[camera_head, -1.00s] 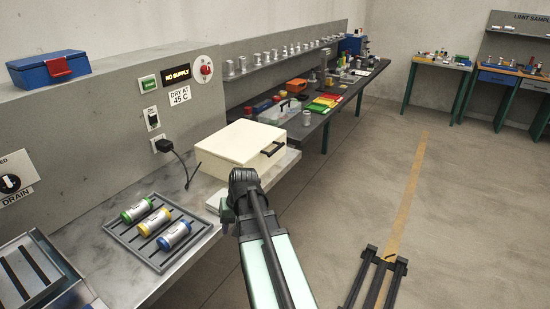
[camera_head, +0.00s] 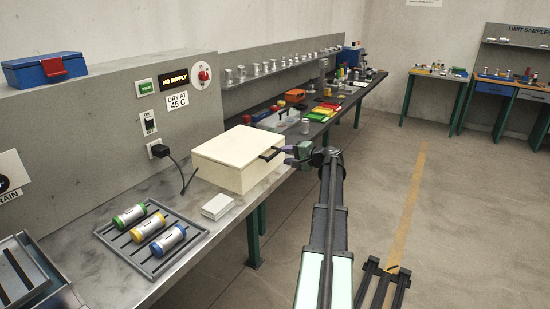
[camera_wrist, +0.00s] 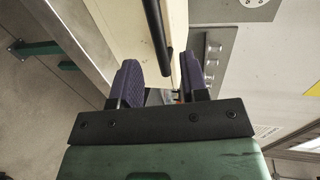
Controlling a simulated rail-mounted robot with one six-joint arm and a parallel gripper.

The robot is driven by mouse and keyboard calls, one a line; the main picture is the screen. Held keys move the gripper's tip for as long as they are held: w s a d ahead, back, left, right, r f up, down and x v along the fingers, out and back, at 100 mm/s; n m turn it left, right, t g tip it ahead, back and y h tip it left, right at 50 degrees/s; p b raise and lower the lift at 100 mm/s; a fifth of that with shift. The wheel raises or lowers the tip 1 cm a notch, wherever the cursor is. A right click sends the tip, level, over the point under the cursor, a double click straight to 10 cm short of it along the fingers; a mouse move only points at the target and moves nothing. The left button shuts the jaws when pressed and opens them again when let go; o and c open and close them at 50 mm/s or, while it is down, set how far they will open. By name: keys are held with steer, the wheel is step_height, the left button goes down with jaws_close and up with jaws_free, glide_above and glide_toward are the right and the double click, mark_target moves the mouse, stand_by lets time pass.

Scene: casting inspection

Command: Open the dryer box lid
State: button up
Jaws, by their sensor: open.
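The dryer box (camera_head: 232,170) is a cream box on the grey bench, with its lid (camera_head: 236,145) down. A dark bar handle (camera_head: 270,154) sticks out from its right-hand face. My gripper (camera_head: 290,153) is just right of the handle. In the wrist view the open jaws (camera_wrist: 158,80) point at the box, and the black handle (camera_wrist: 156,35) reaches down to between the purple finger pads. I cannot tell whether a pad touches it. The cream box also shows in the wrist view (camera_wrist: 115,28).
A small white block (camera_head: 217,207) lies in front of the box. A slatted rack (camera_head: 192,238) holds green, yellow and blue capped cylinders. A black plug and cable (camera_head: 160,151) hang at the wall left of the box. Open floor lies to the right.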

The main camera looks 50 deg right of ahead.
mark_target(277, 154)
steer(key=b+x, duration=0.1)
steer(key=x, duration=0.5)
steer(key=shift+c, duration=0.2)
jaws_close()
